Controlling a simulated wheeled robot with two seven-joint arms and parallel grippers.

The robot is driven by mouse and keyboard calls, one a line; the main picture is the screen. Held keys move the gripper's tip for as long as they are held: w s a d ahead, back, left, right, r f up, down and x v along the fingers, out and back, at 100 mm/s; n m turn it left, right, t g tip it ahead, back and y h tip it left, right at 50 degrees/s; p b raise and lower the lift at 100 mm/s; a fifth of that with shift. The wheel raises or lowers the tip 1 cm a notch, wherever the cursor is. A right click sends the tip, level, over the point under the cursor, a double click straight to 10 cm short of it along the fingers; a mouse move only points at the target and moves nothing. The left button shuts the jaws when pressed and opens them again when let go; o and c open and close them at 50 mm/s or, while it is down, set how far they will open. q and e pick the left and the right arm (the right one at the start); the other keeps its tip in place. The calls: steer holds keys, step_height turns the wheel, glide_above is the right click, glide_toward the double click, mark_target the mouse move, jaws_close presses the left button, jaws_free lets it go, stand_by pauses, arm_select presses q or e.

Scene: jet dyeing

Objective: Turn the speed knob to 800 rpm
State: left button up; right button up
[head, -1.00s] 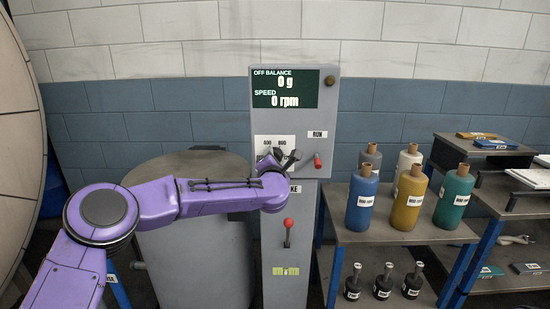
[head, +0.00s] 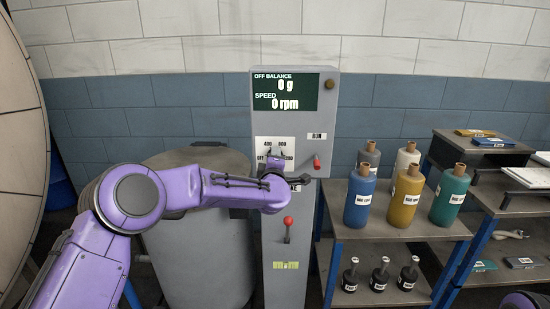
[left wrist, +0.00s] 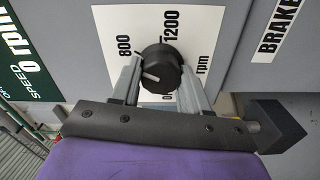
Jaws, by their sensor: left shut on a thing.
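The black speed knob (left wrist: 160,70) sits on a white dial plate (left wrist: 207,20) on the grey control panel. My left gripper (left wrist: 163,90) is shut on the knob, with a grey finger on each side of it. The knob's white mark points left in the left wrist view, a little below the 800 label. The 1200 and rpm labels also show there; the 400 label is hidden. In the head view, the green display (head: 285,92) reads 0 rpm and 0 g, and my left gripper (head: 275,162) is at the dial. My right gripper is out of view.
A red-knobbed brake lever (head: 287,224) is below my left wrist. A grey drum (head: 190,255) stands left of the panel. Shelves at right hold several bottles (head: 408,198) and small black-based items (head: 380,280).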

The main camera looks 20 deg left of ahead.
arm_select(q)
steer(key=shift+f+m, duration=0.2)
steer(key=shift+m, duration=0.3)
steer(key=o, duration=1)
steer(key=shift+a, duration=0.1)
steer(key=shift+o, duration=0.2)
steer(key=shift+a+r, duration=0.1)
steer(key=b+v, duration=0.2)
steer(key=v, duration=0.8)
steer(key=shift+s, duration=0.3)
steer(key=shift+r, duration=0.1)
